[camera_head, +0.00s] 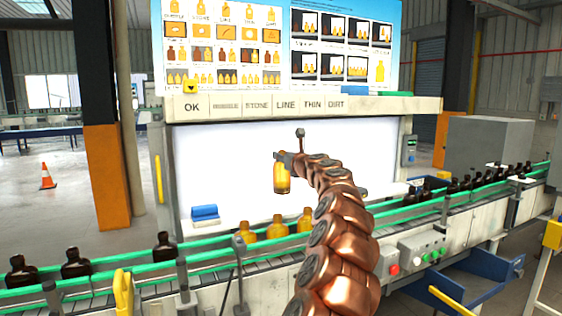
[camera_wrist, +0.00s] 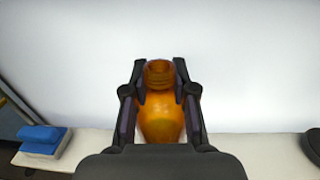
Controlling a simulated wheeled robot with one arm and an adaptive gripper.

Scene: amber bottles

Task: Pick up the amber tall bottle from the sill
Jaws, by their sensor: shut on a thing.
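The amber tall bottle (camera_head: 282,176) is upright in front of the white lit panel in the head view. My gripper (camera_head: 284,157) is at its neck, at the end of my copper-coloured segmented arm. In the wrist view the amber bottle (camera_wrist: 161,112) sits between the two dark fingers of my gripper (camera_wrist: 159,82), which are shut on it near the neck. The pale sill (camera_wrist: 270,150) shows below and behind the bottle in the wrist view.
A blue block (camera_head: 205,213) lies on the sill at the left. Several amber bottles (camera_head: 277,228) stand on the conveyor in front, between green rails (camera_head: 120,275). Dark bottles (camera_head: 76,263) stand on the belt at left and right. A sign board (camera_head: 300,104) hangs above the panel.

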